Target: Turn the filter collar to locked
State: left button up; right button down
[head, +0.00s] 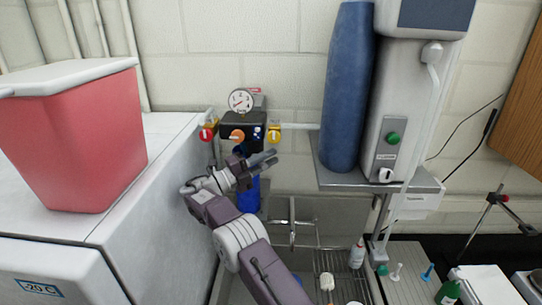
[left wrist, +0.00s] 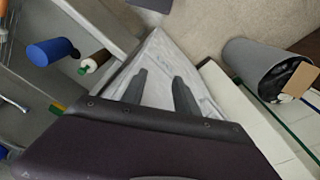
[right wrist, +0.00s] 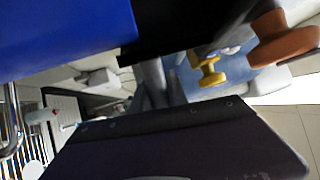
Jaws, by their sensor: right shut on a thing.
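The blue filter housing (head: 249,197) hangs below a black filter head (head: 243,124) on the wall. In the right wrist view the blue housing (right wrist: 60,28) fills the upper left, and the black collar (right wrist: 180,25) sits beside it. My right gripper (head: 270,158) is at collar height, in front of the housing's top, and hides most of the collar in the head view. Its fingers (right wrist: 164,80) reach up to the black part and are shut on it; the contact is partly hidden. My left gripper (left wrist: 160,85) is open and empty, away from the filter.
A gauge (head: 240,101), red valve (head: 206,133), orange knob (head: 237,136) and yellow valve (head: 273,135) crowd the filter head. A red bin (head: 75,135) stands on the white freezer at left. A shelf (head: 380,180) with a blue cylinder (head: 347,90) is at right. A tap (head: 292,225) stands below.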

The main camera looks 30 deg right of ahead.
jog(key=shift+s+a+f+m+g, duration=0.1)
jog(key=shift+a+m+g, duration=0.25)
jog(key=shift+g, duration=0.25)
jog(key=c, duration=1.3)
grip_release()
jog(key=shift+d, duration=0.2)
